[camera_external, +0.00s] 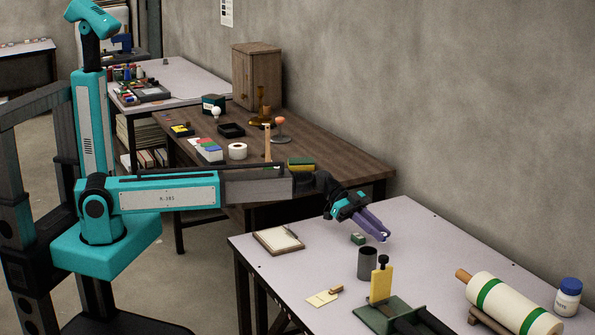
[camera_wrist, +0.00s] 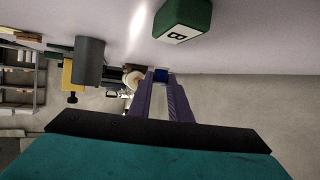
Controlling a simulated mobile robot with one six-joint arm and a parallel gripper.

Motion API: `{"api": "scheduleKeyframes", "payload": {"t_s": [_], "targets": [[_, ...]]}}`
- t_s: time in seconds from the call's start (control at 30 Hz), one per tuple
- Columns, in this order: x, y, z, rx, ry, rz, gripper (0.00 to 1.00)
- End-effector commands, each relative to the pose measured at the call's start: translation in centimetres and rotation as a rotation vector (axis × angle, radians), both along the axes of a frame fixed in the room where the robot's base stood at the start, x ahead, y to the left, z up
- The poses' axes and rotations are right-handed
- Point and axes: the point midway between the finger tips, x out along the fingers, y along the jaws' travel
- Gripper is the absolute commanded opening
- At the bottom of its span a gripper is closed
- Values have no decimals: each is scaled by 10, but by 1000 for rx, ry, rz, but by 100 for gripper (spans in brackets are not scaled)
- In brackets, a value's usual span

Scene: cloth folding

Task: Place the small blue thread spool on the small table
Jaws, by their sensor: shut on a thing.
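My gripper (camera_external: 384,234) is above the pale grey table (camera_external: 420,225) in the external view, its purple fingers pointing down to the right. In the wrist view my gripper (camera_wrist: 160,79) is shut on a small blue thing at its fingertips, which looks like the blue thread spool (camera_wrist: 161,74). Most of the spool is hidden between the fingers, and I cannot make it out in the external view. Which table is the small table is not clear from the frames.
A green block (camera_external: 358,239) and a dark grey cup (camera_external: 367,264) stand beneath and beside my gripper. A notebook (camera_external: 279,241), a yellow piece (camera_external: 381,284), a green-banded roll (camera_external: 507,304) and a blue-lidded jar (camera_external: 567,298) share the table. A brown table (camera_external: 340,160) stands behind.

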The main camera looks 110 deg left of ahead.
Motion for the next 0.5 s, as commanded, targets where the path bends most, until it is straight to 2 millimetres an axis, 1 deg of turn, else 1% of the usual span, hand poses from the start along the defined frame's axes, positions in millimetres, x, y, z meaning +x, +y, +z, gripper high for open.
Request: {"api": "scheduleKeyframes", "payload": {"t_s": [0.03, 0.17, 0.5], "targets": [[7, 2, 0, 0, 0, 0, 0], [13, 4, -1, 0, 0, 0, 0], [14, 4, -1, 0, 0, 0, 0]]}}
